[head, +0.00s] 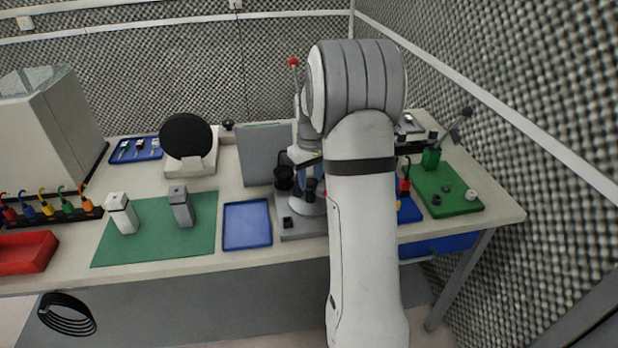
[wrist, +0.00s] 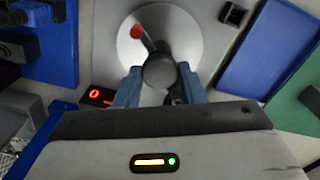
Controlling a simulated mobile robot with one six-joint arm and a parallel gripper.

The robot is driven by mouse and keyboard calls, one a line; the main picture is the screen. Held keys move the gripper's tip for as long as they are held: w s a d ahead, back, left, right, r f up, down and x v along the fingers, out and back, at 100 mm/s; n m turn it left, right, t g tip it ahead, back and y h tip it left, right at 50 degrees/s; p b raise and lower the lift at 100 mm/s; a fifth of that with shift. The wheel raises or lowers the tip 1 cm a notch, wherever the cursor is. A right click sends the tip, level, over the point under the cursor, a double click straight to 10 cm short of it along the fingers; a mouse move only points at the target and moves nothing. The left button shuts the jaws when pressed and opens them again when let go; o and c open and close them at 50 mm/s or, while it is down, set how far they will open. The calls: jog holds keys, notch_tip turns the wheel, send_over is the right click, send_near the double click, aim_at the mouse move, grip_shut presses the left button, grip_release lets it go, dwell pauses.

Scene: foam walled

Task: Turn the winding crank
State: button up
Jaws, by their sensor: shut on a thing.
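The winding crank stands on a grey base (head: 300,228) at the table's front, right of the blue tray. In the wrist view a pale round disc (wrist: 192,32) lies under its dark round knob (wrist: 159,71). A dark bar runs from near the knob toward a red tip (wrist: 137,32) at upper left. My gripper (wrist: 159,84) points down with its blue fingers shut on the knob, one on each side. In the head view my arm hides part of the crank, and my gripper (head: 309,174) is partly visible above the disc.
A small display with a red 0 (wrist: 96,94) sits beside the disc. An empty blue tray (head: 247,244) and a green mat (head: 155,254) lie left. A grey upright panel (head: 262,153) stands behind. A green board (head: 456,207) with small parts is right.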

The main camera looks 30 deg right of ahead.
aim_at(310, 181)
jog(key=shift+w+r+n, duration=0.1)
jog(key=shift+n, duration=1.1)
jog(key=shift+w+r+n, duration=0.1)
jog(key=shift+n, duration=2.7)
jog(key=shift+n, duration=0.6)
jog(key=o, duration=1)
jog(key=shift+s+f, duration=0.1)
jog(key=shift+f, duration=0.1)
notch_tip(310, 181, up, 8)
jog(key=shift+f+b, duration=0.15)
jog(key=shift+b, duration=0.3)
